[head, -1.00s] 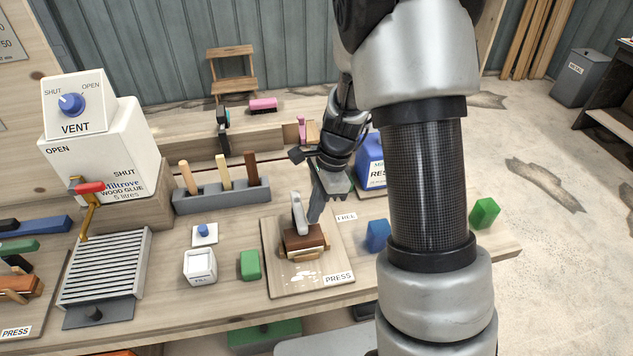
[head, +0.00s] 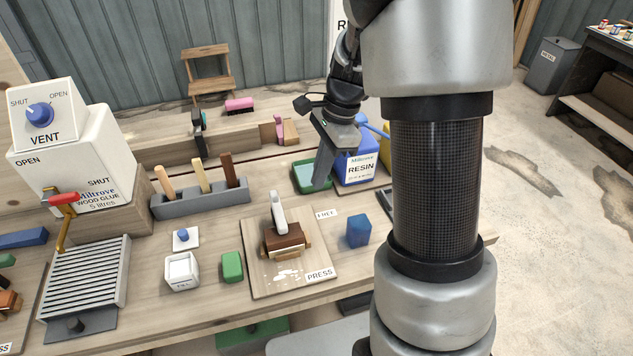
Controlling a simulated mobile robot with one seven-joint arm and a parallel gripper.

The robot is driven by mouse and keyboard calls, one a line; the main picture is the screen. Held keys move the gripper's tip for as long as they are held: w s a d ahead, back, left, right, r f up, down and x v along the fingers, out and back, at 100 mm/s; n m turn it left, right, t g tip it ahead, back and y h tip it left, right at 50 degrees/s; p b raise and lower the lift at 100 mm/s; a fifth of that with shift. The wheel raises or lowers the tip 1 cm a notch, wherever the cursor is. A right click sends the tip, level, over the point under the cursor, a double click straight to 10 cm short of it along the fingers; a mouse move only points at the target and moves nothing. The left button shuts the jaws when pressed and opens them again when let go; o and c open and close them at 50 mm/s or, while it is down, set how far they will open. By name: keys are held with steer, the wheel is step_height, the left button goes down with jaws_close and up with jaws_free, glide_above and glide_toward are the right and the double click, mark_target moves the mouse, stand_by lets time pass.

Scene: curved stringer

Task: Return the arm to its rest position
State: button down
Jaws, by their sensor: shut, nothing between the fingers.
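My gripper (head: 322,180) is in the head view above the workbench, right of the press and in front of the blue resin container (head: 358,167). Its fingers point down and look shut with nothing between them. My arm runs up the right side of the picture and hides part of the bench behind it. The press board (head: 258,287) carries a brown piece (head: 285,241) with a white lever (head: 277,212) upright on it. My gripper is apart from the lever.
A white glue container (head: 75,160) with a red-handled tap stands at left, above a slatted grey tray (head: 90,280). A grey rack (head: 200,204) holds several handles. A blue block (head: 358,231) and a green block (head: 232,267) flank the press. Open floor lies at right.

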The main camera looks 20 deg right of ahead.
stand_by(0.4)
steer(key=s+a+r+n+t+h+p, duration=0.2)
steer(key=s+r+n+t, duration=0.3)
steer(key=s+r+n, duration=1.2)
step_height(320, 180, up, 2)
steer(key=shift+s+a+r+t+h+p, duration=0.25)
steer(key=shift+s+t+h+p, duration=0.2)
steer(key=shift+p, duration=0.15)
